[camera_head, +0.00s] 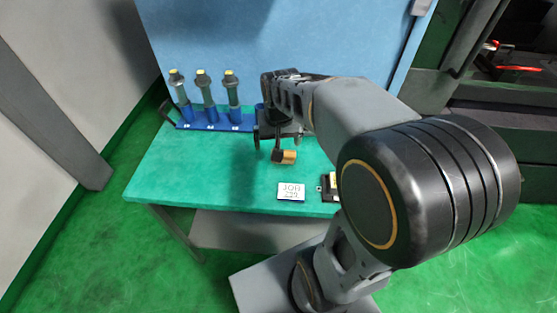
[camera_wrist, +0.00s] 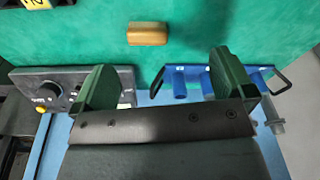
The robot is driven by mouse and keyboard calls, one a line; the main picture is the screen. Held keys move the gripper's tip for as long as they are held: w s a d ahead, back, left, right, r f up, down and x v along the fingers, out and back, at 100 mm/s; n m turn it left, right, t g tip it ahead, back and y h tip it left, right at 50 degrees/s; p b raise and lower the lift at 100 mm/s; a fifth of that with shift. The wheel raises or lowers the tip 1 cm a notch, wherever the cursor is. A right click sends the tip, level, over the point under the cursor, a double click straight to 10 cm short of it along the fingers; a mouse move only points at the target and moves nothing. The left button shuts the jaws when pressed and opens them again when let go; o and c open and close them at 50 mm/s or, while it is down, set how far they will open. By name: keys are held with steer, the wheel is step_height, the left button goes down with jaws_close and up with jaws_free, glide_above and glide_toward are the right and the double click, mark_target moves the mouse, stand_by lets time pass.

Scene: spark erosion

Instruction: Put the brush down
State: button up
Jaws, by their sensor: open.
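The brush (camera_head: 289,157) looks like a small block with a brown wooden top. In the wrist view the brush (camera_wrist: 147,34) lies on the green table top (camera_wrist: 80,40), beyond my fingertips and clear of both. My gripper (camera_head: 278,143) is over the table, close to the brush in the head view. In the wrist view my gripper (camera_wrist: 165,75) is open, its two dark green fingers wide apart with nothing between them. The underside of the brush is hidden.
A blue rack (camera_head: 213,124) with several sockets holds three upright tools (camera_head: 204,88) at the table's back left. A white job card (camera_head: 291,191) and a small black item (camera_head: 327,188) lie near the front edge. A dark control panel (camera_wrist: 50,90) with a knob shows in the wrist view.

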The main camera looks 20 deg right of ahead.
steer(key=s+a+r+n+t, duration=0.1)
steer(key=s+a+n+t, duration=0.1)
steer(key=s, duration=0.7)
steer(key=shift+a+r+n, duration=0.15)
steer(key=shift+a+n, duration=0.45)
steer(key=shift+a, duration=0.4)
